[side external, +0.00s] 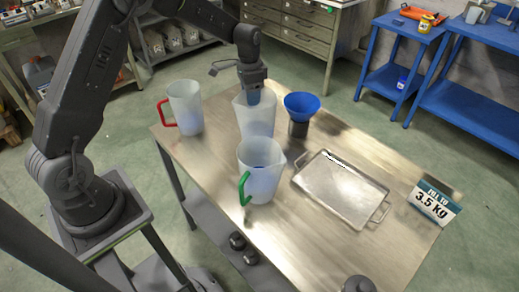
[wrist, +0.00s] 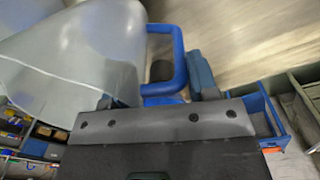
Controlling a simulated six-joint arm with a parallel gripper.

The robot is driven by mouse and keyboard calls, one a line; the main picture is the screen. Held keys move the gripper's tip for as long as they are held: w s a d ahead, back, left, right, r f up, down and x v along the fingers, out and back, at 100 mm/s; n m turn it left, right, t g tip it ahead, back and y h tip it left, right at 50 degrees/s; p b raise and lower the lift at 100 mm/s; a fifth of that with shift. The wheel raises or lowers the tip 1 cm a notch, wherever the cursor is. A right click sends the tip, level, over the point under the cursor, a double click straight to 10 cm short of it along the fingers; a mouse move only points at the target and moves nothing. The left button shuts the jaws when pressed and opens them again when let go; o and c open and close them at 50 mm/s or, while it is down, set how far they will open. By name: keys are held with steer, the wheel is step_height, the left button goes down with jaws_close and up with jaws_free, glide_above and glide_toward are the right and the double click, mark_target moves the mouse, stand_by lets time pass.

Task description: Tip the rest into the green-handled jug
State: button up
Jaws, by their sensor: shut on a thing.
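The green-handled jug (side external: 262,178) stands upright on the metal table, its green handle towards the lower left. Its lower part looks bluish. My gripper (side external: 254,92) is shut on the blue handle of another translucent jug, the blue-handled jug (side external: 257,120), just behind the green-handled one. In the wrist view the blue-handled jug (wrist: 75,55) fills the upper left, with its handle (wrist: 178,62) at the fingers. It looks roughly upright; I cannot tell whether it touches the table. Its level of contents is unclear. A red-handled jug (side external: 186,107) stands to the left.
A blue funnel (side external: 302,103) sits on a dark holder right of the held jug. A metal tray (side external: 375,198) lies right of the green-handled jug. A sign reading 3.5 kg (side external: 434,203) stands at the table's right edge. The table is clear near the front.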

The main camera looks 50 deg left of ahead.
steer(key=shift+s+a+f+m, duration=0.25)
steer(key=shift+s+a+f, duration=0.05)
steer(key=shift+a+f, duration=0.3)
steer(key=shift+s+a+f+m, duration=0.3)
steer(key=shift+a+f, duration=0.15)
steer(key=shift+a, duration=0.2)
